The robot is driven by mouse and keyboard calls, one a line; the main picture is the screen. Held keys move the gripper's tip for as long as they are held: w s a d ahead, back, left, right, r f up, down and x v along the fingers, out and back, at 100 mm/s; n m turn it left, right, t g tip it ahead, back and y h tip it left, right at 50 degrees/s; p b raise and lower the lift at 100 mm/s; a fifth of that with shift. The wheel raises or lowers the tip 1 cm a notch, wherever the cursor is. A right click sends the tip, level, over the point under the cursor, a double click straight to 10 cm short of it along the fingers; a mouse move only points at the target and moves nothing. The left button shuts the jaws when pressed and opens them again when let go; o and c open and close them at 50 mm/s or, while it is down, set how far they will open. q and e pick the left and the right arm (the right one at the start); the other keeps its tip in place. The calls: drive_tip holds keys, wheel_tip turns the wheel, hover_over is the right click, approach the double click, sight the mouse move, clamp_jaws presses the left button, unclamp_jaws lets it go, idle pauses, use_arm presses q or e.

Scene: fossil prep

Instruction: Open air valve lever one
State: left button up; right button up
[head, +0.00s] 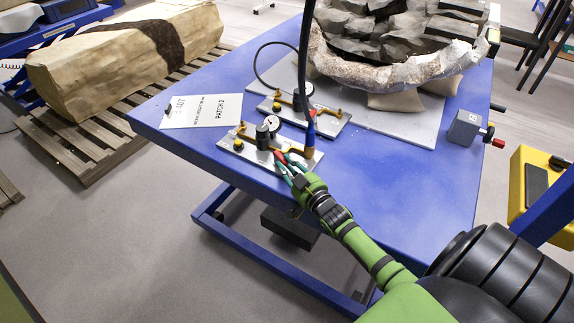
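Two metal valve plates lie on the blue table, each with a gauge, a black cap and brass fittings. The near plate (231,149) is at the table's front edge, with its round gauge (271,123) upright. The far plate (337,126) lies behind it. My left gripper is out of view.
A black hose (304,50) rises from the near plate's right end, close to my gripper. A paper sign (202,111) lies left of the plates. A large rock in a pale jacket (385,76) sits behind. A grey vise (464,128) stands right; the table's front right is clear.

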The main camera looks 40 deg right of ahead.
drive_tip(key=shift+s, duration=0.1)
drive_tip(key=s, duration=1.2)
drive_tip(key=shift+a, duration=0.2)
